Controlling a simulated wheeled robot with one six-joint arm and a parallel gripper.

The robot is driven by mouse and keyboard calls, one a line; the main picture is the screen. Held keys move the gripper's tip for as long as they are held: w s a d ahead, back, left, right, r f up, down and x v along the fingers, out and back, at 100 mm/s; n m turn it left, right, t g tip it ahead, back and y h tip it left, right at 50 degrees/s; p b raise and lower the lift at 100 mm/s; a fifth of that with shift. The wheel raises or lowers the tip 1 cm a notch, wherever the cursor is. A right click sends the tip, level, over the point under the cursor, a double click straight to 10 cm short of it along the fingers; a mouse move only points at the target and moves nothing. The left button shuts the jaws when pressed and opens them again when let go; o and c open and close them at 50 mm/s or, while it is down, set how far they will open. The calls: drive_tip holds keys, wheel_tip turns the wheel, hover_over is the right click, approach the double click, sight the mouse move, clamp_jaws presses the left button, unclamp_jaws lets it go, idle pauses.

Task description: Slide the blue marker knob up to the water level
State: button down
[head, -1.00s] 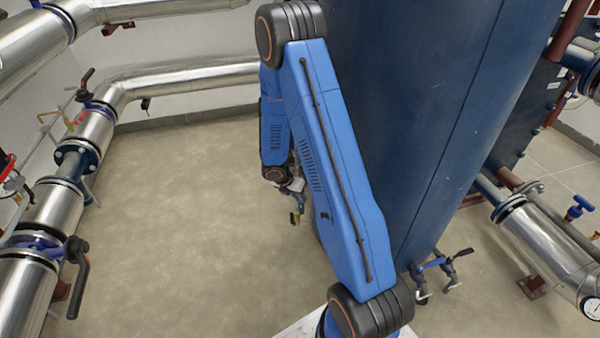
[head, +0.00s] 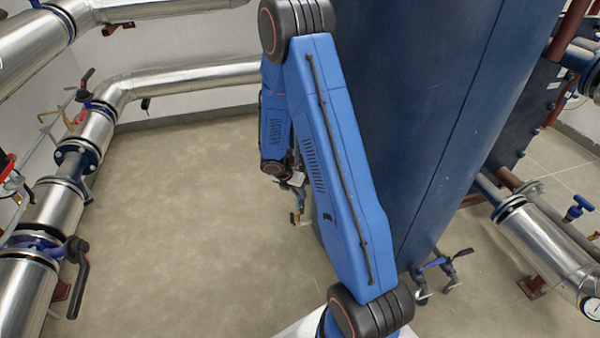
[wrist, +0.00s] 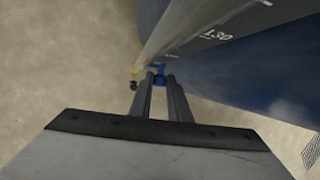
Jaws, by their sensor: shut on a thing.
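In the wrist view my gripper (wrist: 158,80) reaches forward, its two fingers close together on either side of the small blue marker knob (wrist: 159,79). The knob is mostly hidden by the fingers. A grey level gauge (wrist: 190,40) with white markings, "130" among them, runs beside it along the blue tank (wrist: 250,65). The water level cannot be made out. In the head view my gripper (head: 297,197) is small, left of the blue tank (head: 430,90) and partly behind my arm; the knob cannot be told apart there.
A brass-coloured fitting (wrist: 134,72) sits just beyond the fingertips. Silver pipes with valves (head: 50,205) line the left side, and another pipe (head: 545,245) is at the right. A blue-handled valve (head: 435,265) stands low by the tank. The floor (head: 180,210) at left is clear.

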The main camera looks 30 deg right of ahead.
drive_tip(key=shift+r, duration=0.7)
drive_tip(key=c, duration=1.6)
unclamp_jaws()
drive_tip(key=shift+r, duration=0.15)
drive_tip(key=v, duration=1.7)
drive_tip(key=shift+a+r, duration=0.1)
